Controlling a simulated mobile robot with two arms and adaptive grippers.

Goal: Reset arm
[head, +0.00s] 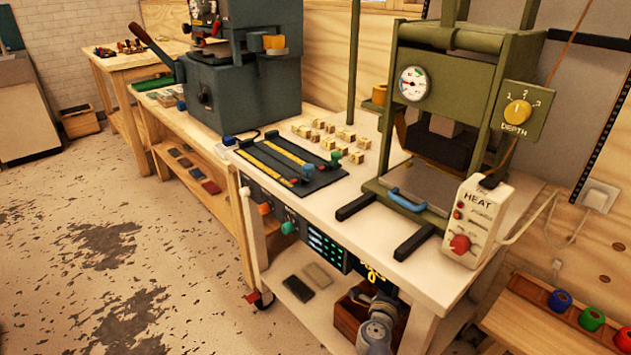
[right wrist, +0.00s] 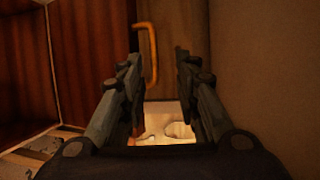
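My right gripper (right wrist: 156,65) shows in the right wrist view with its two dark fingers apart and nothing visible between them. A yellow-orange handle (right wrist: 153,45) is seen past the fingertips, and I cannot tell how far off it is. In the head view, a grey jointed part that looks like my right arm is at the bottom, in front of the bench's lower shelf. The fingers cannot be made out there. My left arm and gripper are not in view. Foil rolls in blue (head: 560,300), green (head: 591,318) and red (head: 623,339) stand in a wooden rack at the lower right.
The white bench (head: 330,215) carries a green press (head: 445,150) with a heat box (head: 477,222), a black tray (head: 290,160) and several small wooden blocks. A reddish-brown panel (right wrist: 95,55) is left of my right gripper. The floor (head: 110,270) at left is open.

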